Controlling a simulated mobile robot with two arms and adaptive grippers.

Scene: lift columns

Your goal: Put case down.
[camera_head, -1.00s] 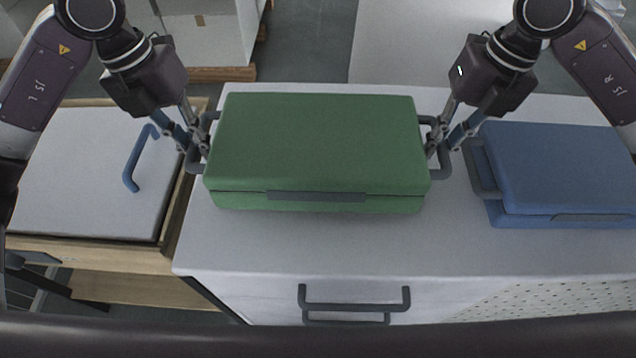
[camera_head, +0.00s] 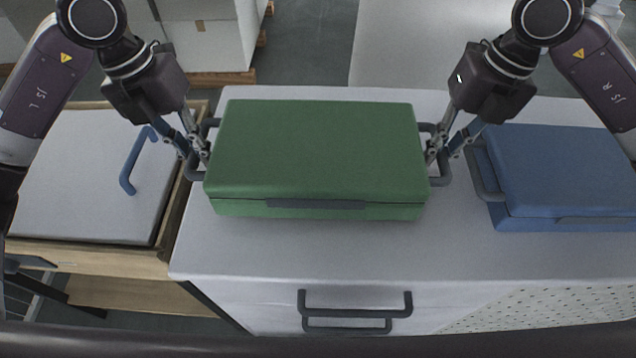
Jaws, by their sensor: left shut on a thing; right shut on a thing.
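The green case (camera_head: 318,150) is level over the white cabinet top (camera_head: 330,250), its dark front latch facing me. I cannot tell whether its underside touches the surface. My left gripper (camera_head: 197,158) is shut on the grey handle at the case's left side. My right gripper (camera_head: 437,157) is shut on the grey handle at its right side. Both arms reach in from the top corners.
A blue case (camera_head: 565,175) lies on the same top, close to the right of my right gripper. A wooden box with a grey lid (camera_head: 90,175) and blue handle stands to the left. The cabinet front has dark handles (camera_head: 355,310). The top is clear in front of the green case.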

